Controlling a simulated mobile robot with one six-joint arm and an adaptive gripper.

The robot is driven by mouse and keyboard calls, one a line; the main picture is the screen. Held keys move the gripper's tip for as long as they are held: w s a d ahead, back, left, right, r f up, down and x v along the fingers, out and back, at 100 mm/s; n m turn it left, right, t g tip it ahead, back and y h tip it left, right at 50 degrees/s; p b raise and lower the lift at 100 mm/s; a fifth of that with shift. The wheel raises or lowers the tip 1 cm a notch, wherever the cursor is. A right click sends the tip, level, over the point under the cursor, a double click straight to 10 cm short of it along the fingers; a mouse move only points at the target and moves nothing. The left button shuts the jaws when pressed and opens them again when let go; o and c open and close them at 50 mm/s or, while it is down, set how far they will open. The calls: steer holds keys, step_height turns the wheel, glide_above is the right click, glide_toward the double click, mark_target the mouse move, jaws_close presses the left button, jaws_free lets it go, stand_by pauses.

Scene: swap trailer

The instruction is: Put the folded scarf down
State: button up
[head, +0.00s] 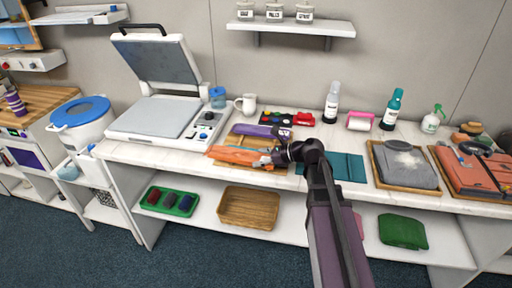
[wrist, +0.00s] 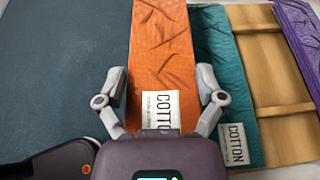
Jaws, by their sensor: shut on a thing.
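The folded scarf in my gripper is orange with a white COTTON label. In the head view the orange scarf (head: 236,155) is at the front of a wooden tray (head: 229,139). My gripper (wrist: 163,82) is shut on its labelled end in the wrist view, one finger on each side of the orange scarf (wrist: 160,45). A teal folded scarf (wrist: 221,70) with its own COTTON label lies on the slatted tray (wrist: 265,60) beside it. A purple folded scarf (head: 258,131) lies at the tray's back. I cannot tell whether the orange scarf touches the tray.
A heat press (head: 165,115) stands open to the left. A mug (head: 246,103) and a paint set (head: 275,119) are behind the tray. A teal mat (head: 345,167) lies to the right. A basket (head: 249,207) is on the shelf below.

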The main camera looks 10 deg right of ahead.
steer(key=shift+r, duration=0.15)
step_height(320, 180, up, 8)
steer(key=p, duration=0.8)
steer(key=shift+d+f+b, duration=0.35)
steer(key=shift+f+b, duration=0.15)
steer(key=shift+f, duration=0.1)
steer(key=shift+n+g, duration=0.3)
steer(key=d+f+b, duration=0.2)
steer(key=f+b, duration=0.1)
steer(key=s+d+f+b, duration=0.1)
steer(key=d+f+b, duration=0.2)
steer(key=shift+s+d+f, duration=0.1)
steer(key=shift+s+d, duration=0.05)
steer(key=shift+d, duration=0.05)
steer(key=shift+s+d+f+y+b, duration=0.2)
steer(key=shift+d+f+y+b, duration=0.1)
steer(key=shift+d+b, duration=0.15)
steer(key=shift+w, duration=0.15)
steer(key=w, duration=0.4)
steer(key=w+f, duration=0.1)
steer(key=w, duration=0.4)
steer(key=w+b, duration=0.1)
steer(key=w, duration=0.4)
steer(key=shift+w+a+f, duration=0.1)
steer(key=shift+w+f, duration=0.05)
steer(key=shift+w, duration=0.05)
steer(key=shift+w, duration=0.1)
